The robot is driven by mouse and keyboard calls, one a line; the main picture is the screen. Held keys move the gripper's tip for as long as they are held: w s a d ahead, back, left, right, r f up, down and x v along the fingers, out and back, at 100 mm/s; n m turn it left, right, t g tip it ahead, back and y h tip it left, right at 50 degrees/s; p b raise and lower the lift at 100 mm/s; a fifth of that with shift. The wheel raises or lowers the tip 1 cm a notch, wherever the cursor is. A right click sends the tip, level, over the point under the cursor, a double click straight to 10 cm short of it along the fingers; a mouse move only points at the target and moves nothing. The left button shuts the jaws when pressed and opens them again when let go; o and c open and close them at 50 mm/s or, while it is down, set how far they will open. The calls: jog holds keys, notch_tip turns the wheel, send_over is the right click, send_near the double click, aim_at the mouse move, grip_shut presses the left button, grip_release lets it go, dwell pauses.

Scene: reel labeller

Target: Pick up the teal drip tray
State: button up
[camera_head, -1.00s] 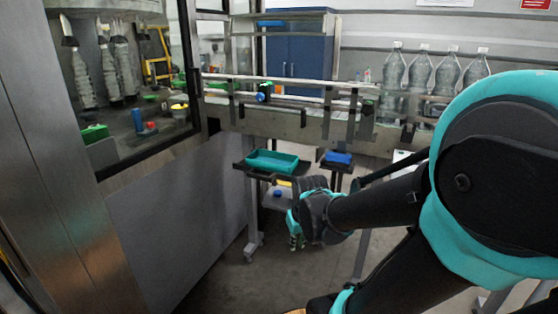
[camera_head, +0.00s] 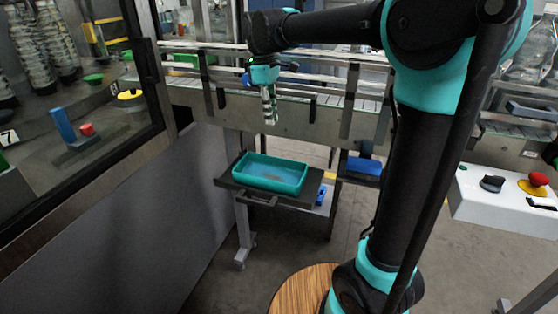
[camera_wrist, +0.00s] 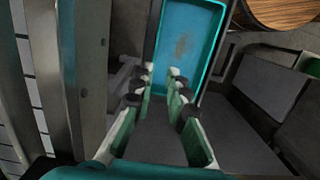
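The teal drip tray (camera_head: 270,173) is a shallow open rectangular tray. It sits on a dark shelf (camera_head: 231,184) with a handle, below the conveyor, and looks empty apart from a brownish stain on its floor. My gripper (camera_head: 270,122) points down above the tray's back edge, apart from it. In the wrist view the tray (camera_wrist: 186,45) lies beyond the fingertips, its near end partly hidden by them. My gripper (camera_wrist: 161,72) shows two fingers apart with nothing between them.
The conveyor frame (camera_head: 290,115) runs close behind my gripper. A blue bin (camera_head: 362,168) stands right of the shelf. A glazed cabinet wall (camera_head: 120,200) bounds the left. A white control box with a red button (camera_head: 538,180) is at right.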

aim_at(277, 158)
jog(key=f, duration=0.5)
jog(key=d+f, duration=0.1)
jog(key=f, duration=1)
jog(key=shift+w+d+f, duration=0.2)
jog(key=shift+d+f, duration=0.15)
jog(key=shift+d, duration=0.05)
jog(key=shift+c, duration=0.4)
grip_shut()
notch_tip(277, 158, up, 26)
dwell(1.0)
